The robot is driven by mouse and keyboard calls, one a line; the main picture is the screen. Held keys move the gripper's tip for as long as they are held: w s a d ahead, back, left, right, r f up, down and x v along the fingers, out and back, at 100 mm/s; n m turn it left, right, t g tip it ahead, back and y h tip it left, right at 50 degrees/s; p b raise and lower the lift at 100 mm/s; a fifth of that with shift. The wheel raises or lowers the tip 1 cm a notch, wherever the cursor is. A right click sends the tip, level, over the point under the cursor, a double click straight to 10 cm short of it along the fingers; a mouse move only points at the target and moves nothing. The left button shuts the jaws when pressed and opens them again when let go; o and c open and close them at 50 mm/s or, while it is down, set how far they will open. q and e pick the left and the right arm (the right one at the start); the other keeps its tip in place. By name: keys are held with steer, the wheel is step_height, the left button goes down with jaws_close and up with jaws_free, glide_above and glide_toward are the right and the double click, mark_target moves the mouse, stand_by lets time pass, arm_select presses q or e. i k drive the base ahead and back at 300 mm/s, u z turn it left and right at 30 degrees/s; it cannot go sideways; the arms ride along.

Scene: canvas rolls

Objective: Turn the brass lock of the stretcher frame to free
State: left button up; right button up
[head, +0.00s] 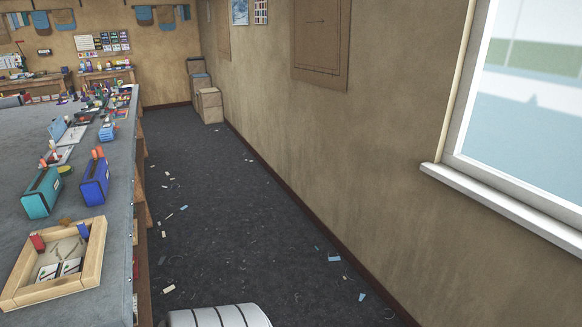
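I cannot make out a stretcher frame or a brass lock in the head view. Neither of my grippers is in view.
A long grey worktable (22,150) runs along the left, bearing a wooden tray (87,270), a teal box (41,193) and a blue box (94,181). Cardboard boxes (209,105) stand at the far wall.

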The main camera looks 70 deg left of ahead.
mark_target(64, 221)
steer(key=u, duration=2.4)
